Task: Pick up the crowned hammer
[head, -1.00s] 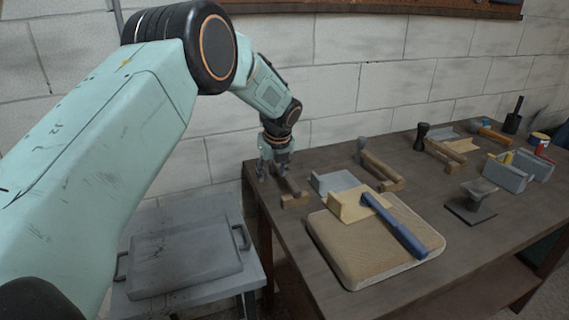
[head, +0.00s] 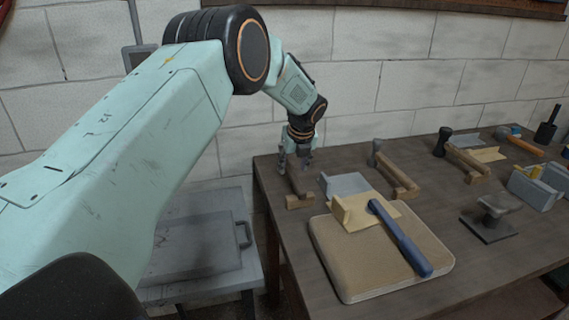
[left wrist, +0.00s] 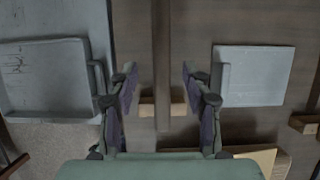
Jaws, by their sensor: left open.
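My left gripper (head: 296,168) is open, pointing down at the bench's far left end, over a dark long-handled tool by a wooden block (head: 299,201). In the left wrist view the dark handle (left wrist: 161,40) runs upright between the open fingers (left wrist: 158,78), with a wooden block behind it; contact cannot be told. The tool's head is hidden or unclear. I cannot tell by shape which is the crowned hammer. My right gripper is not in view.
A padded tan board (head: 345,262) lies at the bench's front. Grey (head: 345,184) and tan (head: 352,215) angled plates are close right of the gripper. A lower grey table (head: 190,285) is left of the bench.

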